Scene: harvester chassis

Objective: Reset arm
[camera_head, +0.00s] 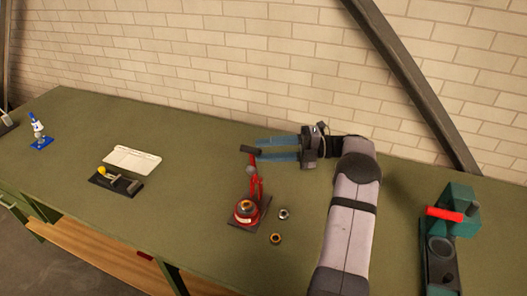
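My gripper (259,150) is above the back half of the green workbench, with its two blue fingers pointing left. The fingers are apart, with nothing seen between them. The black handle (249,149) of a red lever device (256,187) shows right by the fingertips. I cannot tell whether they touch. My arm comes in from the bottom of the view, right of the device.
The workbench (200,150) stands against a brick wall. Two small nuts (283,214) (275,238) lie beside the red device. A green machine with a red handle (444,214) is at right. A yellow-knobbed device (117,180), white plate (132,159) and blue-white device (39,131) are at left.

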